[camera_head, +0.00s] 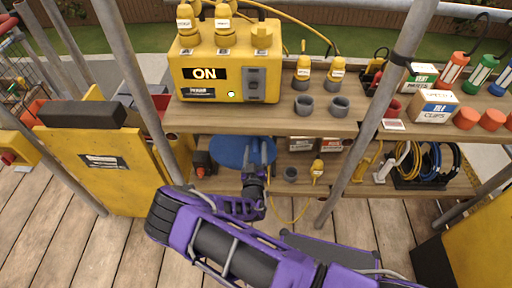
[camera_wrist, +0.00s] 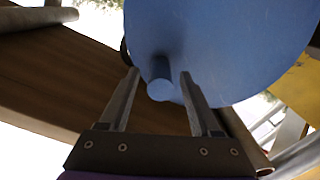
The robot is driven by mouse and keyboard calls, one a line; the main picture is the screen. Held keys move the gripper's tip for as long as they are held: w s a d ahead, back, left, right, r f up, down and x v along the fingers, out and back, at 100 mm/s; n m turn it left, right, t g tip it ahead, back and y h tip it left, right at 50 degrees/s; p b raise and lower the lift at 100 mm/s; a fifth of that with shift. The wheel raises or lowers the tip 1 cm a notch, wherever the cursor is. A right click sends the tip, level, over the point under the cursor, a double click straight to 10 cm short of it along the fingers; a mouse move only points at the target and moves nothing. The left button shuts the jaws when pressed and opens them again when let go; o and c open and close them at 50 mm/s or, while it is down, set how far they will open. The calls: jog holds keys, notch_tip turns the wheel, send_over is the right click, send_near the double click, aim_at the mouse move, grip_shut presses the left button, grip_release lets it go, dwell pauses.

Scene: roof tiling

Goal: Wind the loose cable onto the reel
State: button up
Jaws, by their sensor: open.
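The reel (camera_head: 230,151) is a blue disc at the lower shelf, below the yellow box. It fills the top of the wrist view (camera_wrist: 225,50), with a short round blue crank knob (camera_wrist: 160,88) sticking out towards me. My gripper (camera_head: 258,160) is in front of the reel's right part. In the wrist view my gripper (camera_wrist: 160,76) is open, with one finger on each side of the knob; I cannot tell whether either touches it. A thin yellow loose cable (camera_head: 284,219) hangs in a loop below the lower shelf, right of my gripper. Its reel end is hidden.
The yellow box (camera_head: 222,62) marked ON stands on the upper shelf above the reel. Scaffold poles (camera_head: 376,105) rise on both sides. A yellow plug (camera_head: 317,171) and a grey cup (camera_head: 291,174) sit on the lower shelf. Coiled cables (camera_head: 408,160) are at right.

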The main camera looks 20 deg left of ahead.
jog(key=shift+x, duration=0.85)
jog(key=shift+c, duration=0.2)
grip_shut()
dwell(0.7)
